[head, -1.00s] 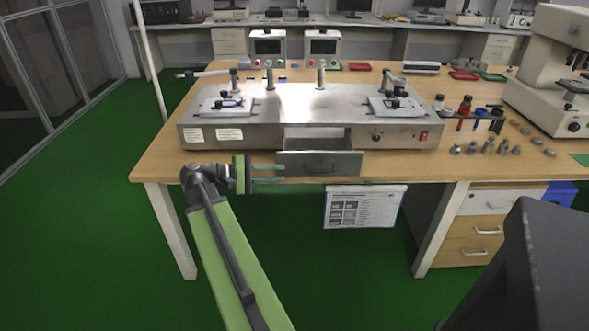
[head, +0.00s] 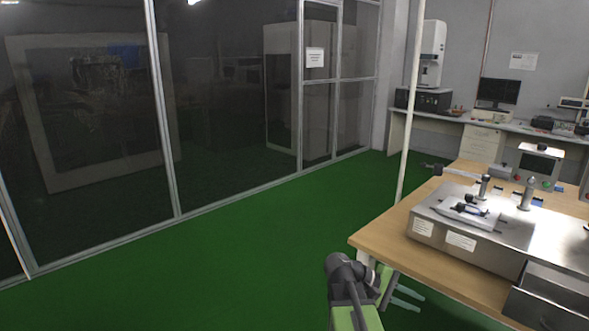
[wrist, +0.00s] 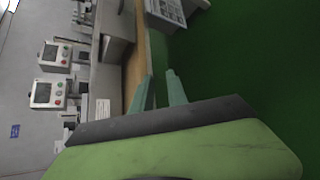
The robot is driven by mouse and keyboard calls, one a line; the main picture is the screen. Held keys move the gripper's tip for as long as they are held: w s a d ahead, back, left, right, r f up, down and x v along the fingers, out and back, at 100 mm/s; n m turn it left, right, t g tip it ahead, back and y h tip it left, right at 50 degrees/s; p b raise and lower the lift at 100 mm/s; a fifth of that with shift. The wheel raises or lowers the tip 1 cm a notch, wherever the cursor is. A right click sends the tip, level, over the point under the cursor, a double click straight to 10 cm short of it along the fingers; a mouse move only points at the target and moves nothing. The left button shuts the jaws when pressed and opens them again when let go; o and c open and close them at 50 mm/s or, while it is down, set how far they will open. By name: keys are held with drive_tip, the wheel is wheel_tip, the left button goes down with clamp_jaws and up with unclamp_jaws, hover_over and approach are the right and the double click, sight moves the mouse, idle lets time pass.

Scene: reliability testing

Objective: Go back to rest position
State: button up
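My gripper (head: 408,297) is low in the head view, left of the wooden table's front edge, with its two pale green fingers apart and nothing between them. In the wrist view the fingers (wrist: 158,92) show spread, pointing toward the table edge and the green floor. The steel test machine (head: 480,244) sits on the wooden table (head: 388,240) at the right. Its front drawer (head: 545,308) is partly cut off by the frame edge and appears pulled out.
Open green floor (head: 230,250) lies to the left, up to a dark glass partition (head: 235,100). A white pole (head: 408,120) stands behind the table's left end. A back bench with a monitor (head: 498,91) runs along the far wall.

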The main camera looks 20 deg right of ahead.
drive_tip(key=w+a+f+t+y, duration=0.2)
drive_tip(key=a+f+y, duration=0.2)
drive_tip(key=a, duration=0.7)
drive_tip(key=w+a+f+m+t+y, duration=0.1)
drive_tip(key=w+a+f+y, duration=0.3)
drive_tip(key=a, duration=0.7)
drive_tip(key=w+a+f+t+y, duration=0.1)
drive_tip(key=a+f+t+y, duration=0.3)
drive_tip(key=a, duration=0.7)
wheel_tip(320, 180, up, 18)
drive_tip(key=g+p, duration=0.1)
drive_tip(key=p, duration=1.8)
drive_tip(key=shift+a+f+m+g, duration=0.2)
drive_tip(key=shift+a+m+g, duration=0.2)
drive_tip(key=shift+f, duration=0.1)
